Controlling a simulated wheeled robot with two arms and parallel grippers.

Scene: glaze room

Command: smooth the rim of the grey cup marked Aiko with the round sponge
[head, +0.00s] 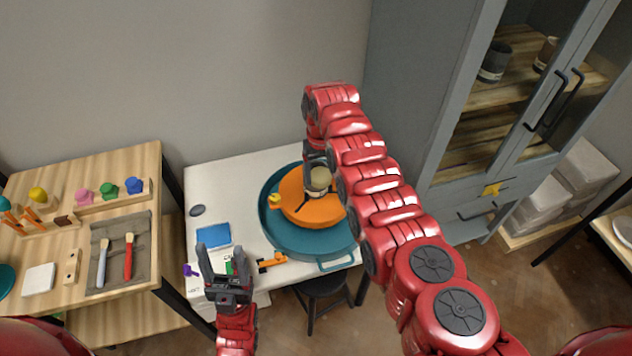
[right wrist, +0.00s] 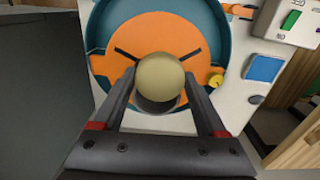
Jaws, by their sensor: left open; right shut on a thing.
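My right gripper (head: 316,160) is shut on the round tan sponge (right wrist: 160,76), over the orange wheel disc (head: 293,207). A grey cup (right wrist: 157,104) shows just below the sponge, near the middle of the disc. The sponge hides most of the cup's rim, and I cannot tell whether they touch. No name is readable on the cup. In the head view the sponge also shows as a pale round top (head: 319,178). My left gripper (head: 217,257) is open and empty over the front left of the white table.
A teal basin (head: 270,235) surrounds the disc. A wooden bench (head: 95,180) with brushes and coloured knobs stands left. A grey cabinet (head: 420,90) stands right, with cups inside.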

